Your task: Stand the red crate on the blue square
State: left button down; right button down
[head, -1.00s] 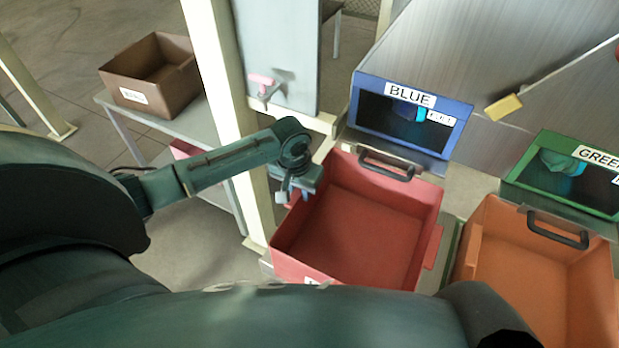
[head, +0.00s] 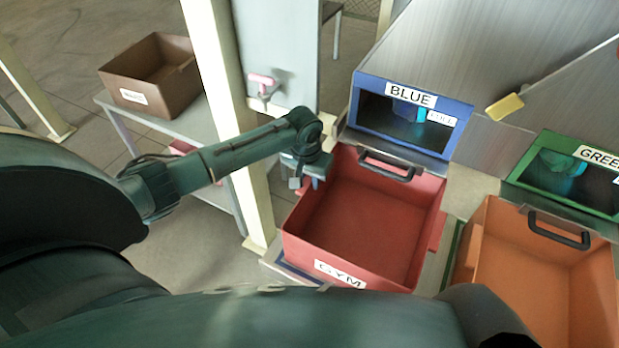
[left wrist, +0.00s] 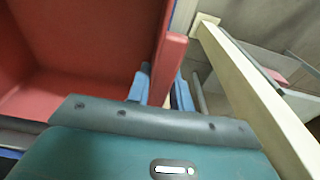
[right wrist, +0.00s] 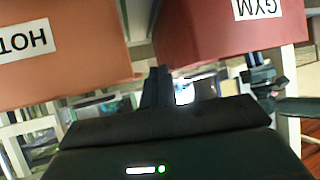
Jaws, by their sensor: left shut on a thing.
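The red crate (head: 368,222), open and empty with a white GYM label on its front, is in the middle of the head view. A strip of blue (head: 290,268), perhaps the blue square, shows below the crate's front left corner; the crate hides the rest. I cannot tell whether the crate touches the surface below. My right gripper (right wrist: 158,86) is shut and empty below the crates in the right wrist view.
An orange crate (head: 540,270) stands close on the right. Blue-framed (head: 412,112) and green-framed (head: 570,175) bins are behind the crates. A cream post (head: 228,110) rises close to the left of my gripper. A brown crate (head: 152,75) sits on a grey bench further left.

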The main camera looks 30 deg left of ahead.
pick_arm(q)
jog(key=c, duration=1.3)
grip_release()
jog(key=shift+o, duration=0.2)
jog(key=shift+r, duration=0.1)
jog(key=shift+r, duration=0.4)
notch_tip(320, 180, up, 11)
jog(key=s+p, duration=0.1)
jog(key=shift+s, duration=0.2)
pick_arm(e)
jog(key=shift+d, duration=0.25)
jog(key=shift+r, duration=0.15)
